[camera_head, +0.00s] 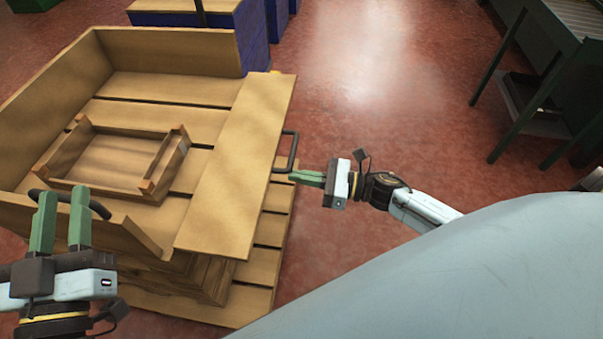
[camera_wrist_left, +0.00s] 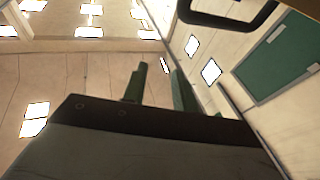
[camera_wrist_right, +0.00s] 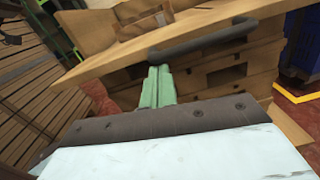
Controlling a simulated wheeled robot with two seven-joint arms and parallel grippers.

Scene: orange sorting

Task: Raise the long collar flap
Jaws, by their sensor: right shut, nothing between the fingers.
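The long collar flap (camera_head: 236,160) is a wooden board folded outward and lying nearly flat along the right side of the crate. Its black handle (camera_head: 292,152) sticks out from its outer edge. My right gripper (camera_head: 291,175) is shut and empty, its tips close to the handle; in the right wrist view the tips (camera_wrist_right: 157,72) show just below the handle (camera_wrist_right: 205,40). I cannot tell whether they touch. My left gripper (camera_head: 60,203) is open by the black handle (camera_head: 98,208) of the near wall. In the left wrist view a handle (camera_wrist_left: 230,12) shows beyond the fingers.
The wooden crate (camera_head: 165,50) stands on a pallet (camera_head: 262,270), with its back and left walls upright. A small wooden tray (camera_head: 85,190) lies inside. Blue crates (camera_head: 252,35) stand behind. A dark green conveyor table (camera_head: 548,50) is at the right. Red floor beside the flap is clear.

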